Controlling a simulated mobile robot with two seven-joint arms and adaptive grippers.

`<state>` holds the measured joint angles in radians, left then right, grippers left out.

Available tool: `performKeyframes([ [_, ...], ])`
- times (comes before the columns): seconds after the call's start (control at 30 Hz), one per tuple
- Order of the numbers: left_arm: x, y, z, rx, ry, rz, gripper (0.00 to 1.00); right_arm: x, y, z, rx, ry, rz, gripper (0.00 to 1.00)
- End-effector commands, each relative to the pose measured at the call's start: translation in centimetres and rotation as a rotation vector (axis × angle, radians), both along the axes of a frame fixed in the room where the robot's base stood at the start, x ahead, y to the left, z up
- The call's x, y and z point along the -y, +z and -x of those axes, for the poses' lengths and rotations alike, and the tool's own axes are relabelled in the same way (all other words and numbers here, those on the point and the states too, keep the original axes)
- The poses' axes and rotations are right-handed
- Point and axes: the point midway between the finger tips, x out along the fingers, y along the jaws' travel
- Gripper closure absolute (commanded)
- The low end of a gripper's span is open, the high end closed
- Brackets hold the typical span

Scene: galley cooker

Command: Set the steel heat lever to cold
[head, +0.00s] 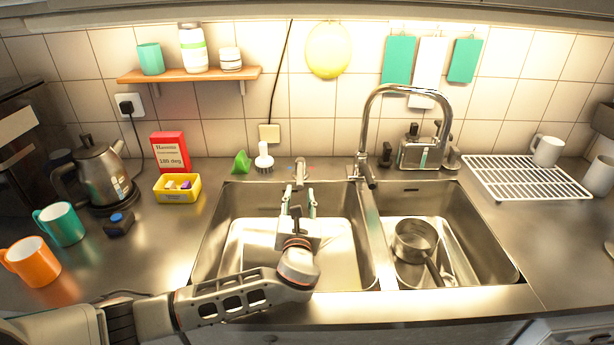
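The steel heat lever (300,173) stands on the counter's back ledge behind the left sink basin. It looks roughly upright and central, with a faint bluish mark on its left and a reddish mark on its right. My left gripper (298,200) is over the left basin, its two pale green fingers spread apart and pointing toward the back. The fingertips are just in front of and below the lever in the picture, one to each side. Nothing shows between them; whether they touch the lever is unclear. My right gripper is not in view.
The tall tap (362,130) rises right of the lever, with its own side handle (367,176). A white brush (264,160) and a green scraper (241,162) stand close on the left. A saucepan (415,240) lies in the right basin.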

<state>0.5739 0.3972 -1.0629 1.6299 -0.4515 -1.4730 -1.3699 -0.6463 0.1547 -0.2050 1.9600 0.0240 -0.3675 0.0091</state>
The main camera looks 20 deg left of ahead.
Motion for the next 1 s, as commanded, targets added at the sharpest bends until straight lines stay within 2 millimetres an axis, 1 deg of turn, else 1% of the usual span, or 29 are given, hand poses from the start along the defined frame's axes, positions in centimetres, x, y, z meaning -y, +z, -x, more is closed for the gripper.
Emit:
performKeyframes([
  [0.17,-0.4,0.1,-1.5,0.002,0.001,-0.002,0.69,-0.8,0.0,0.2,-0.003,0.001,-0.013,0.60],
  [0.3,-1.0,0.1,-3.7,0.002,0.001,-0.002,0.69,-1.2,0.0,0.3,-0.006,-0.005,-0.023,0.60],
  [0.4,-1.4,0.1,-5.1,0.001,0.002,-0.001,0.69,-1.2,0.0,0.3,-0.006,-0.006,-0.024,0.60],
  [0.53,-1.8,0.0,-6.5,0.000,0.000,-0.001,0.69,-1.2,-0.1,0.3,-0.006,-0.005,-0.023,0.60],
  [0.7,-2.0,0.0,-7.4,-0.001,-0.001,0.001,0.69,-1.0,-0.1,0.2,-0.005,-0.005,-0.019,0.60],
  [0.93,-2.0,0.0,-7.5,-0.001,-0.001,0.001,0.69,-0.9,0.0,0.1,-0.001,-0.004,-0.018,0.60],
  [0.97,-2.0,0.0,-7.5,-0.001,-0.001,0.001,0.72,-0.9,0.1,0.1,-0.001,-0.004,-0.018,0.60],
  [1.0,-2.0,0.0,-7.5,-0.001,-0.001,0.001,0.82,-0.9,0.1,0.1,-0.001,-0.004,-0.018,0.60],
])
